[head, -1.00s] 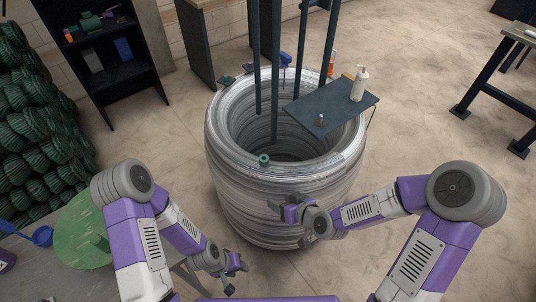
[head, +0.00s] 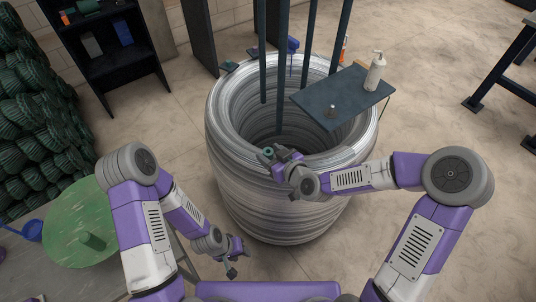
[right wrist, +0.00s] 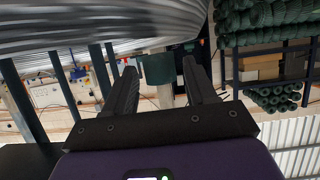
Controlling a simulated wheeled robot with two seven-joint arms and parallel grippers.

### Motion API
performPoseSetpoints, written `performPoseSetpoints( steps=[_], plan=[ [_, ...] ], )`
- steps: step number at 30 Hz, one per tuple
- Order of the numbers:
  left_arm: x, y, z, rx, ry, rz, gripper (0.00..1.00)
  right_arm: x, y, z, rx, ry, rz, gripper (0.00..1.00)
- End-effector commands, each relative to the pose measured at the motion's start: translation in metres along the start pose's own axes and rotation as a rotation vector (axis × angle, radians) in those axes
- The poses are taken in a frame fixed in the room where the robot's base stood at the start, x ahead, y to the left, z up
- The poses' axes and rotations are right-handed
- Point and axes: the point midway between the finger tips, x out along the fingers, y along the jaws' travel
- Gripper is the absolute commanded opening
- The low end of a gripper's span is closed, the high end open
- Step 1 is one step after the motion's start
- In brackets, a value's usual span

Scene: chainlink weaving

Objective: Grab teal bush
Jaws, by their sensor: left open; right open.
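The teal bush (head: 268,152) is a small teal cylinder on the near rim of the big wire coil (head: 265,205). My right gripper (head: 271,154) is open at the bush. In the right wrist view the bush (right wrist: 157,69) shows between the two spread fingers of my right gripper (right wrist: 162,82), with a gap to each finger. I cannot tell how deep it sits between them. In the head view the gripper hides part of the bush. My left gripper (head: 236,261) is open and empty, low in front of the coil.
Dark posts (head: 284,70) rise out of the coil. A dark shelf plate (head: 345,98) with a white bottle (head: 375,72) juts over its right side. A green round disc (head: 75,240) lies at left. Stacked green coils (head: 35,130) stand at far left.

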Motion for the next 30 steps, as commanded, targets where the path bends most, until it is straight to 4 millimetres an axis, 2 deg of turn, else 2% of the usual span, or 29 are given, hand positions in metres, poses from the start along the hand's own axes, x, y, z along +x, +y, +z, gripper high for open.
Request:
performPoseSetpoints(
  steps=[5, 15, 23, 26, 30],
  plan=[
    [0.000, 0.000, 0.000, 0.000, 0.000, 0.000, 0.43, 0.000, 0.000, 0.000, 0.000, 0.000, 0.000, 0.56],
    [0.000, 0.000, 0.000, 0.000, 0.000, 0.000, 0.43, 0.000, 0.000, 0.000, 0.000, -0.001, 0.000, 0.04],
    [-0.001, 0.001, 0.000, 0.000, 0.000, 0.000, 0.43, -0.001, 0.000, -0.002, -0.001, 0.000, 0.000, 0.02],
    [-0.005, 0.002, 0.000, 0.000, 0.000, 0.000, 0.43, -0.005, 0.000, -0.012, -0.003, 0.001, 0.000, 0.02],
    [-0.014, 0.005, 0.001, 0.000, 0.000, 0.000, 0.43, -0.016, 0.001, -0.039, -0.006, 0.004, 0.002, 0.02]
  ],
)
